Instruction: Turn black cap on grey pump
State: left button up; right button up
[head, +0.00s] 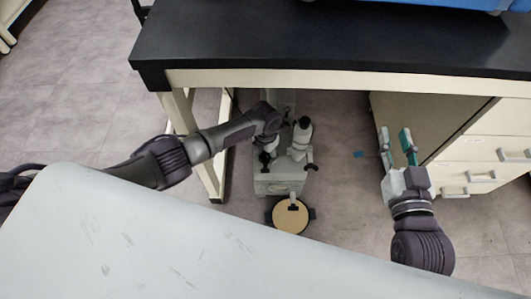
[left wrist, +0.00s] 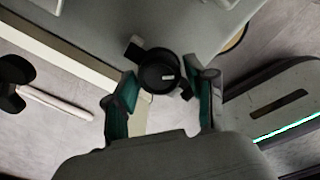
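The grey pump (head: 278,184) stands on the floor under the black-topped bench in the head view. Several black parts show on it there, and I cannot tell which is the cap. In the left wrist view the round black cap (left wrist: 159,72), with short tabs at its sides, lies on the grey pump body (left wrist: 220,35). My left gripper (left wrist: 166,85) is open, its teal-padded fingers on either side of the cap. A tab lies close to the right finger; contact is unclear. My left fingertips are hidden in the head view. My right gripper (head: 395,142) is open and empty, right of the pump.
The black bench top (head: 320,40) overhangs the pump. A bench leg (head: 209,170) stands left of it, and a drawer cabinet (head: 480,150) stands to the right. A round tan disc (head: 290,219) is in front of the pump. Floor shows between pump and cabinet.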

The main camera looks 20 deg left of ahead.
aim_at(266, 155)
pick_arm(q)
jog(key=shift+r, duration=3.75)
